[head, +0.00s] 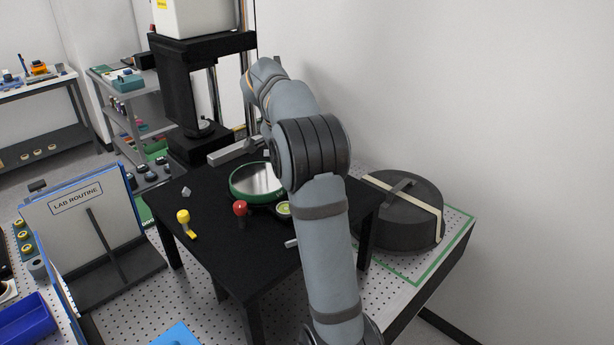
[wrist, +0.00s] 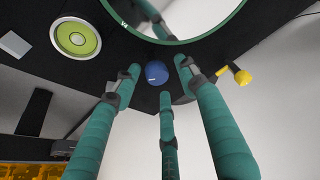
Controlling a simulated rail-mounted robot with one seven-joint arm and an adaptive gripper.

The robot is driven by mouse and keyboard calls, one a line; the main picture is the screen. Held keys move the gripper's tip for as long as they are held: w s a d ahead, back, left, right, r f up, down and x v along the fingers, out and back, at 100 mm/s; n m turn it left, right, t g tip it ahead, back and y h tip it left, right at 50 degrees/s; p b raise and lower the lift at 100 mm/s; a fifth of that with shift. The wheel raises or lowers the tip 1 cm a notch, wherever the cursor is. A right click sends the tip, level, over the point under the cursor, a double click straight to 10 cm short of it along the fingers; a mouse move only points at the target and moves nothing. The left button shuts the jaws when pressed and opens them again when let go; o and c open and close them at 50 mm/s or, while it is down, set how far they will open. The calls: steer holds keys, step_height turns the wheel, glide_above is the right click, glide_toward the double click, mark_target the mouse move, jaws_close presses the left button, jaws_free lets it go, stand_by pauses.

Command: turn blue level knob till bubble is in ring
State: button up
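The blue level knob (wrist: 157,73) shows in the wrist view just below the rim of the round mirror plate (wrist: 185,12). The three green fingers of my gripper (wrist: 159,80) are spread around it, with dark gaps between fingertips and knob; I cannot tell whether any fingertip touches it. The round bubble level (wrist: 77,38), yellow-green in a pale rim, is at the upper left; the bubble's place against the ring is too small to tell. In the head view the level (head: 284,208) sits beside my arm, which hides the blue knob and my gripper.
A red knob (head: 240,208) and a yellow knob (head: 183,217) stand on the black table (head: 215,245). The green-rimmed mirror plate (head: 240,192) is close to the level. A dark round case (head: 400,225) lies at right, and a LAB ROUTINE board (head: 75,225) stands at left.

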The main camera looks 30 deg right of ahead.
steer(key=shift+a, duration=0.1)
steer(key=v, duration=1.2)
steer(key=shift+f, duration=0.1)
stand_by(0.4)
steer(key=x, duration=1.2)
